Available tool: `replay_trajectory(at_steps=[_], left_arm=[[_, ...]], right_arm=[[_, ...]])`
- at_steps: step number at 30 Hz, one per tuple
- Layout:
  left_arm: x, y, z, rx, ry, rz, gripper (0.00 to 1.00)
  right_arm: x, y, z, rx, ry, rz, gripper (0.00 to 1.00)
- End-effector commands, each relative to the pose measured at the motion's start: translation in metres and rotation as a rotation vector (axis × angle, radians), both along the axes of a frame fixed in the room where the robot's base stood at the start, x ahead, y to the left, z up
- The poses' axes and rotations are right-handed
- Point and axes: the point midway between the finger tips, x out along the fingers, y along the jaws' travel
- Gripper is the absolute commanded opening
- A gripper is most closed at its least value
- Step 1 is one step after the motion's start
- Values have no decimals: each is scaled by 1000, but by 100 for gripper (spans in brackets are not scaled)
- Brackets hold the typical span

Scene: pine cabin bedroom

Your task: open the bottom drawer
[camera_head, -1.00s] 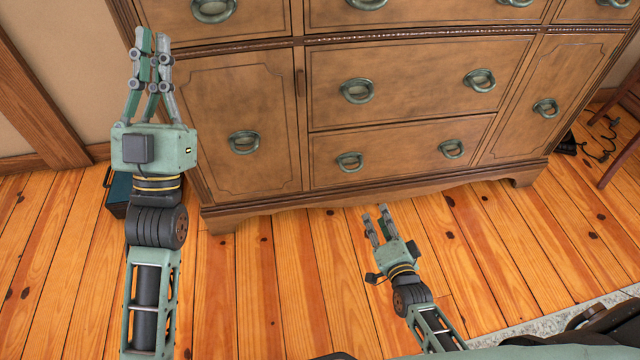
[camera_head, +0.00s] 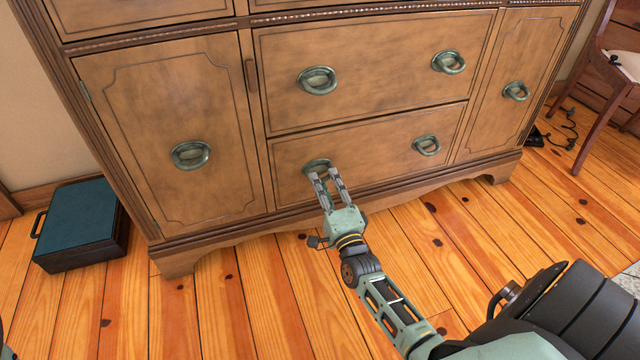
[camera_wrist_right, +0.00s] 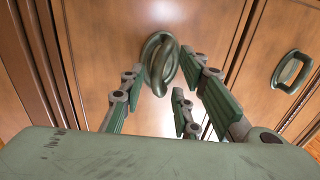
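The bottom drawer (camera_head: 385,155) is the lower of two wide drawers in the middle of a wooden dresser, and its front sits flush. It has two green ring handles, a left one (camera_head: 318,167) and a right one (camera_head: 427,145). My right gripper (camera_head: 325,174) is at the left handle, its fingertips overlapping the handle's lower part. In the right wrist view, the ring handle (camera_wrist_right: 160,62) stands ahead between the spread fingers of my right gripper (camera_wrist_right: 172,90), which is open. Whether the fingers touch the ring I cannot tell. My left gripper is outside the head view.
A dark teal case (camera_head: 80,225) stands on the floor left of the dresser. A wooden chair (camera_head: 610,75) and cables (camera_head: 562,130) are at the far right. The plank floor (camera_head: 270,300) before the dresser is clear apart from my arm.

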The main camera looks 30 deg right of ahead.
Motion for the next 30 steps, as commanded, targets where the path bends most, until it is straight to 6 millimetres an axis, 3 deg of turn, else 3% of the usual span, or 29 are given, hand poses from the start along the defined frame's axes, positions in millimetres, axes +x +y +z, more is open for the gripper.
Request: replay_trajectory(at_steps=[6, 15, 25, 30], left_arm=[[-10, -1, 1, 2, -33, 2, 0], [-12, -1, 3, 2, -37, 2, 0], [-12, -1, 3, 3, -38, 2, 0], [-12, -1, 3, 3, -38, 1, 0]], right_arm=[[21, -5, 2, -1, 1, 1, 29], [23, -5, 4, -2, 2, 1, 29], [23, -5, 2, -1, 6, 2, 1], [23, -5, 1, 0, 10, 2, 0]])
